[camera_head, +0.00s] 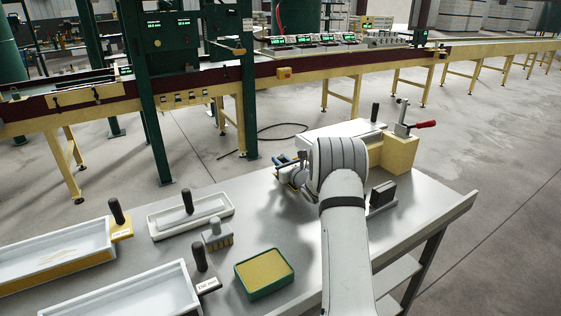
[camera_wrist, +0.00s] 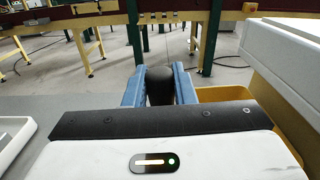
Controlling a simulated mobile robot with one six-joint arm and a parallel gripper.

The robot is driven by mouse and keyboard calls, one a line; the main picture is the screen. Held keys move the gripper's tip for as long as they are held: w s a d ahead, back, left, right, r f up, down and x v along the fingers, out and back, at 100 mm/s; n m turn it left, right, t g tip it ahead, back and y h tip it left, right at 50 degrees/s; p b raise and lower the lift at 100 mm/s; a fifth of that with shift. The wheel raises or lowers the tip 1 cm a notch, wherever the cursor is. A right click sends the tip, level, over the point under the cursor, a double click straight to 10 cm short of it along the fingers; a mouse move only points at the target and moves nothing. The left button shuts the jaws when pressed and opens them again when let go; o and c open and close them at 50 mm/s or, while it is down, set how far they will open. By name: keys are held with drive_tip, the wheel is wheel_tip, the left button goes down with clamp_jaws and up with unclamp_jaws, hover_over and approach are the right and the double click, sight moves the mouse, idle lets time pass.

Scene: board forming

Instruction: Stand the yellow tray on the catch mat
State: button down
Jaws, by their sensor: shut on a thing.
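My gripper (camera_head: 288,172) is at the middle of the table. Its blue fingers (camera_wrist: 160,92) are shut on an upright black handle (camera_wrist: 160,86). Yellow edging (camera_wrist: 225,93) shows just beyond and right of the handle; I cannot tell whether it belongs to the same piece. A long tray with white inside and a yellow lower side (camera_head: 60,277) stands at the far left; its yellow end tab (camera_head: 122,228) bears a black handle. No piece can be told for sure as the catch mat. My arm and wrist hide part of what is around the gripper.
A white block (camera_head: 345,127) and a yellow block (camera_head: 398,153) with a red-handled clamp stand behind my arm.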

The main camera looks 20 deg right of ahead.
drive_tip(key=shift+f+b, duration=0.25)
drive_tip(key=shift+b, duration=0.05)
drive_tip(key=c, duration=1.2)
unclamp_jaws()
